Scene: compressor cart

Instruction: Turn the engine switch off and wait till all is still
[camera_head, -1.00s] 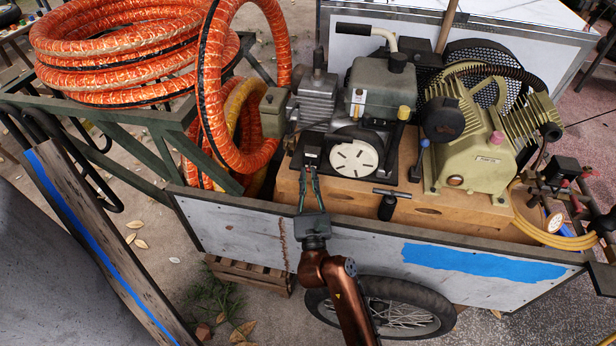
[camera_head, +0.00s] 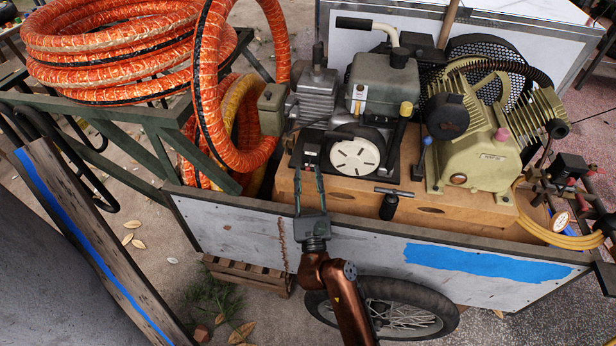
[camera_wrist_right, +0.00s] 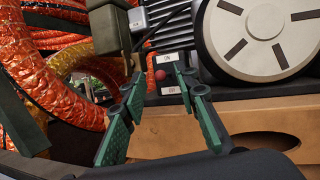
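The engine (camera_head: 383,88) sits on the wooden block in the cart, its pale slotted disc (camera_head: 355,157) facing me. The engine switch is a small dark box (camera_head: 311,152) left of the disc. In the right wrist view it shows a round red knob (camera_wrist_right: 160,75) between a label reading ON above and a label below that seems to read OFF. I cannot tell which way it is set. My right gripper (camera_head: 309,168) is open and empty, its green fingertips just in front of the switch, one on each side of the knob in the wrist view (camera_wrist_right: 163,83). My left gripper is not in view.
The cart's front panel (camera_head: 240,232) stands below my right gripper. A black T-handle (camera_head: 389,204) is right of it. Orange hose coils (camera_head: 110,50) lie at the left, one hanging close to the switch. The beige compressor (camera_head: 482,160) stands right of the engine.

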